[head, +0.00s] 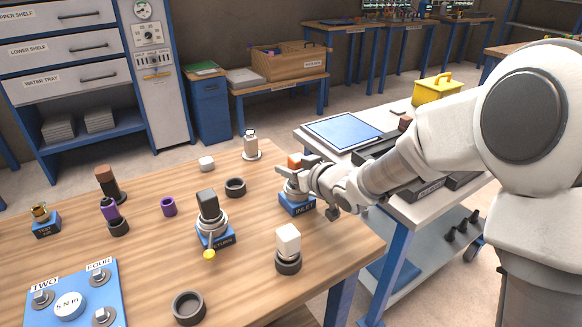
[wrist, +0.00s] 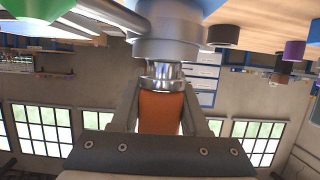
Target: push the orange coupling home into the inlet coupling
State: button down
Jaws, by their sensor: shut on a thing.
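The orange coupling (head: 295,160) is between the fingers of my gripper (head: 292,172), upright above the blue block labelled INLET (head: 297,206). In the wrist view, which is upside down, my gripper (wrist: 160,105) is shut on the orange coupling (wrist: 160,113), one finger on each side. A shiny metal collar (wrist: 162,76) shows between the orange body and the grey inlet coupling (wrist: 165,40). The parts look in line. I cannot tell how deep the metal end sits. In the head view my fingers partly hide the inlet coupling (head: 292,187).
A grey-capped coupling on a second blue block (head: 214,238) stands to the left. A white block on a dark ring (head: 288,250) stands in front. A trolley (head: 310,130) is beyond the table's right edge.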

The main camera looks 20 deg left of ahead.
jog(key=shift+f+b, duration=0.55)
jog(key=shift+f, duration=0.1)
jog(key=shift+c, duration=1.6)
grip_release()
jog(key=shift+d, duration=0.1)
jog(key=p+v, duration=0.5)
jog(key=v, duration=1.2)
jog(key=shift+r, duration=0.1)
